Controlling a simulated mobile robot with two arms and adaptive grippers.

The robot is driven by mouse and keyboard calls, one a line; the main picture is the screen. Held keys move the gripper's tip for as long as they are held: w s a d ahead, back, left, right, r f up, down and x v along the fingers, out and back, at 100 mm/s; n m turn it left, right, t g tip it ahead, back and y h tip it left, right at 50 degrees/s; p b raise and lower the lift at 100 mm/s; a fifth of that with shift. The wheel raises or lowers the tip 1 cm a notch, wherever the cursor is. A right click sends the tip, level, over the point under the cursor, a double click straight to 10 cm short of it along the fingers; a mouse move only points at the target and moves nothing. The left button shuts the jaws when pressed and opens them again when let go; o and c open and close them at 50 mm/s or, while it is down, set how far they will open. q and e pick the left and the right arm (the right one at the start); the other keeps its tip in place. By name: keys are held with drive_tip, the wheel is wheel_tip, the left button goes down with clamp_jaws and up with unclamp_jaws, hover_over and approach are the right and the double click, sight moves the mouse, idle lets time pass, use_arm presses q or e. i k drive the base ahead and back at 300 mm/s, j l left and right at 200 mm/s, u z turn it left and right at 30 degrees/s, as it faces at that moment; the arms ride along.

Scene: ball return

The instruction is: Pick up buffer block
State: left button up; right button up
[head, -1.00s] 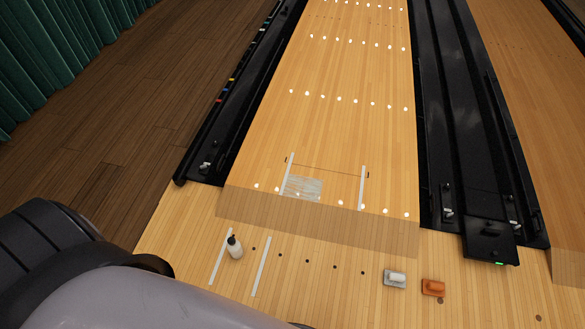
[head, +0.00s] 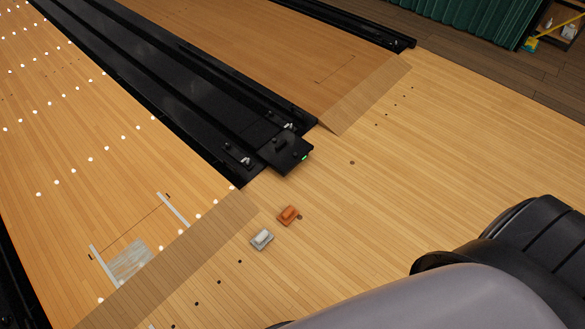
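Two small blocks with raised grips lie on the light wood floor in the head view. One is orange (head: 288,215). The other is grey with a white top (head: 262,239), just to the lower left of the orange one and apart from it. I cannot tell from the picture which is the buffer block. Neither of my grippers is in view; only a grey and black part of my own body shows at the lower right.
A black ball-return unit (head: 285,152) with a green light stands above the blocks, at the end of the black gutters (head: 190,85). A pale patch (head: 128,260) lies on the left lane. A shelf (head: 562,22) stands at the top right. Floor right of the blocks is clear.

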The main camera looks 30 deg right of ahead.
sight(290, 213)
drive_tip(key=z, duration=0.75)
drive_tip(key=i+j+z, duration=0.1)
drive_tip(key=i+j, duration=0.1)
drive_tip(key=i, duration=0.05)
